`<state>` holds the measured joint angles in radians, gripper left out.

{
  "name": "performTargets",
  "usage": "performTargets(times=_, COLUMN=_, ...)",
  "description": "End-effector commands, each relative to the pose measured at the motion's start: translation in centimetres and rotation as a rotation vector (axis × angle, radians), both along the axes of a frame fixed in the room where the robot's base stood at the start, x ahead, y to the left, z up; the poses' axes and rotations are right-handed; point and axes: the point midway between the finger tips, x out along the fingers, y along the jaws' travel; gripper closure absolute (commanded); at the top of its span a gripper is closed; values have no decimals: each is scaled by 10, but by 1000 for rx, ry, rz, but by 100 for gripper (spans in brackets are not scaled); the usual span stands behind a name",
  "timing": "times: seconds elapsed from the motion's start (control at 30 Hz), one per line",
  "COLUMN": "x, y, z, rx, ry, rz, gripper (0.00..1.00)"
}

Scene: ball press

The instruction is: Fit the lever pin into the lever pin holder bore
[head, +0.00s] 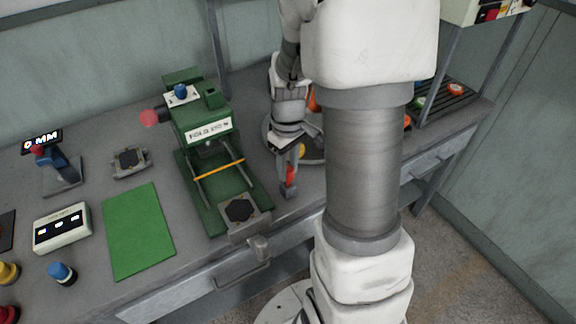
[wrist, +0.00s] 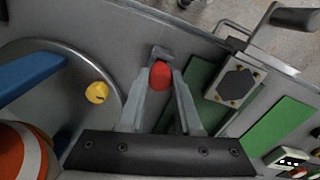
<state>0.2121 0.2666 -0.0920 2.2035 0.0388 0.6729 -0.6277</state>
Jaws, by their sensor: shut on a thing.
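My gripper (head: 289,168) points down over the table, right of the green press. Its jaws are shut on a red round-ended piece, which I take to be the lever pin (wrist: 160,75); its red side also shows in the head view (head: 291,177). A small grey block (wrist: 159,53), possibly the lever pin holder, shows just beyond the fingertips and at the pin's lower end in the head view (head: 288,192). I cannot tell whether pin and block touch. No bore is visible; the pin's lower end is hidden.
The green press (head: 208,125) stands left of my gripper, with a plate block (head: 243,217) at its front. A round grey disc (wrist: 62,60) with a yellow piece (wrist: 97,92) lies on the other side. A green mat (head: 138,232) lies farther left. The table's front edge is close.

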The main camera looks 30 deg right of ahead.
Motion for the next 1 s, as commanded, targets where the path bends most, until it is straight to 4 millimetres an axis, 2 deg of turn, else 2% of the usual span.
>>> performTargets(times=1.0, x=0, y=0, z=-27, rx=0, ry=0, rz=0, gripper=100)
